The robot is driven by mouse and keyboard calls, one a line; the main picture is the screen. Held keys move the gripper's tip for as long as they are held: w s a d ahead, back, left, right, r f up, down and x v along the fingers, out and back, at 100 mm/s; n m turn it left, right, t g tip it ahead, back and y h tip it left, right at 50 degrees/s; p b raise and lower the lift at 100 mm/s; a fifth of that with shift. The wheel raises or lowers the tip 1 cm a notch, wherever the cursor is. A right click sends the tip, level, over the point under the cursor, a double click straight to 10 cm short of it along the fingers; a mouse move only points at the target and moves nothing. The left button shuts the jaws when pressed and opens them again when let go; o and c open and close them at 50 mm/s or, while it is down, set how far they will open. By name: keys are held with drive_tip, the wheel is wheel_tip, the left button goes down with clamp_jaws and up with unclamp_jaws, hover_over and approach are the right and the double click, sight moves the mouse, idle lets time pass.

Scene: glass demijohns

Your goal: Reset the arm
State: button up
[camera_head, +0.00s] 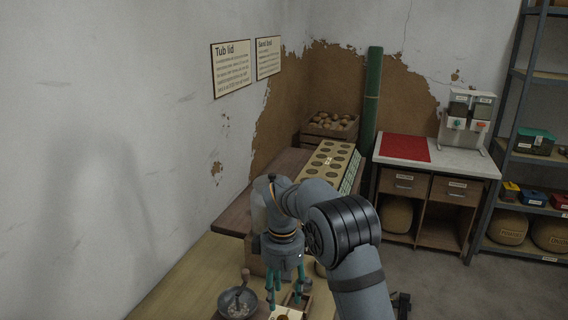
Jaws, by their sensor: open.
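My gripper (284,284) is at the lower middle of the head view, pointing down, with its teal fingers apart. It hangs over the wooden worktop. A small wooden tray or box (306,300) is just right of and below the fingers, partly covered by my arm. I cannot tell whether the fingers touch it. Nothing shows between the fingers. My arm comes in from the lower right and bends down at the wrist. A pale glass vessel, perhaps a demijohn, (258,212) stands partly hidden behind my wrist.
A dark bowl (236,306) with a tool in it sits left of the gripper. A board with round holes (325,166) and a crate of round items (343,119) stand behind. A counter with a red mat (405,148) is at the right. The wall borders the left.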

sight(283, 319)
wheel_tip(283, 319, down, 10)
drive_tip(key=shift+r, duration=0.2)
drive_tip(key=shift+r, duration=0.1)
idle(0.3)
